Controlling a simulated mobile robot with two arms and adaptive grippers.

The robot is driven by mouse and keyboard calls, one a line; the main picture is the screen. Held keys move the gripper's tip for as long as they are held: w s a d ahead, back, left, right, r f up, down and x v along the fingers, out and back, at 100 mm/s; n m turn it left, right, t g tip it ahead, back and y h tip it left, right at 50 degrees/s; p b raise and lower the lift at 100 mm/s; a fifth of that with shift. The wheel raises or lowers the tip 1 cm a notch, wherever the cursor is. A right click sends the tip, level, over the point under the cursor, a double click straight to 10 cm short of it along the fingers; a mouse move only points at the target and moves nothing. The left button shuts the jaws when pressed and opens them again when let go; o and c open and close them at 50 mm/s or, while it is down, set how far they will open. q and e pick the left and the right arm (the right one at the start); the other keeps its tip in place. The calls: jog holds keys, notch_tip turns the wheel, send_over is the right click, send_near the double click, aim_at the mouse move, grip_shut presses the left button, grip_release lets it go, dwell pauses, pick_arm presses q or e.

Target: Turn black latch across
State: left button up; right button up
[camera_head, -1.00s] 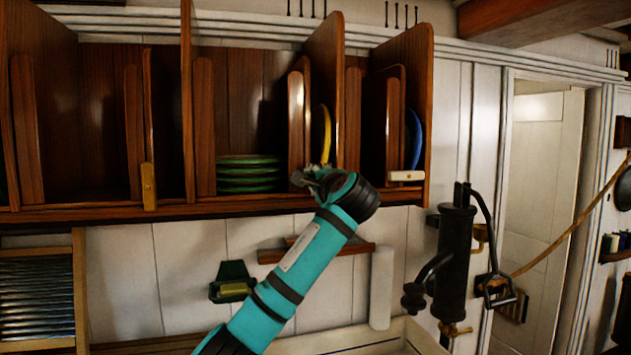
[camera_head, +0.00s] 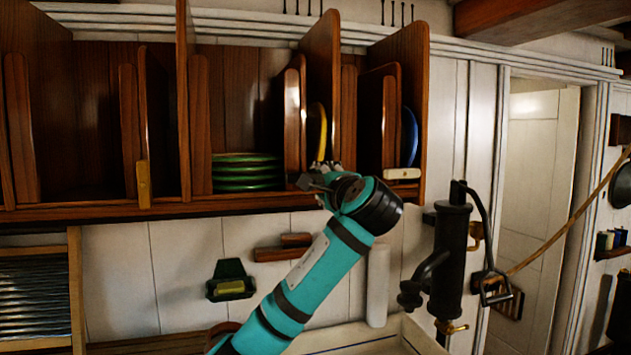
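My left arm reaches up from the bottom to the shelf's front edge, with its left gripper (camera_head: 322,180) at the foot of the middle compartments. The fingers are small and partly turned away, so I cannot tell whether they are open or shut. A small dark piece shows at the fingertips; I cannot tell whether it is the black latch or a finger. No black latch shows clearly elsewhere on the shelf. A brass latch (camera_head: 143,184) stands upright to the left, and a cream latch (camera_head: 402,174) lies across to the right. My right gripper is not in view.
The wooden plate rack (camera_head: 100,212) holds green plates (camera_head: 245,180), a yellow plate (camera_head: 317,132) and a blue plate (camera_head: 410,138). A black hand pump (camera_head: 452,260) stands right of my arm. A soap holder (camera_head: 231,280) hangs below the rack.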

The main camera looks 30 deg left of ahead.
pick_arm(q)
jog(key=v, duration=0.4)
jog(key=shift+s+d, duration=0.25)
jog(key=shift+d, duration=0.1)
jog(key=shift+f, duration=0.1)
